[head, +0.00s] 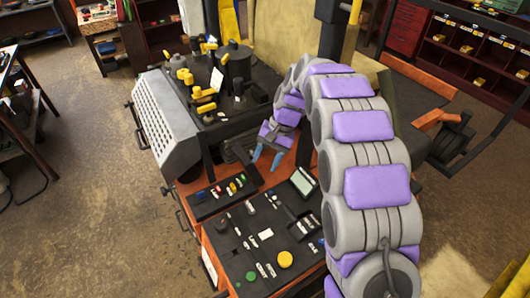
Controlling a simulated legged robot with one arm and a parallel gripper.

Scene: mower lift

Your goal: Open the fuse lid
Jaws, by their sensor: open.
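My gripper (267,156) has two blue fingertips spread apart, pointing down, with nothing seen between them. It is above the orange mower body, just right of a dark slanted panel (243,164). That panel rises at the back of a black tray (222,197) holding several small red, yellow and green parts that look like fuses. The panel may be the fuse lid, but I cannot tell for sure. Whether a fingertip touches it is also unclear. The wrist hides part of the area behind the fingers.
My arm covers the right side. Open floor (90,210) lies left.

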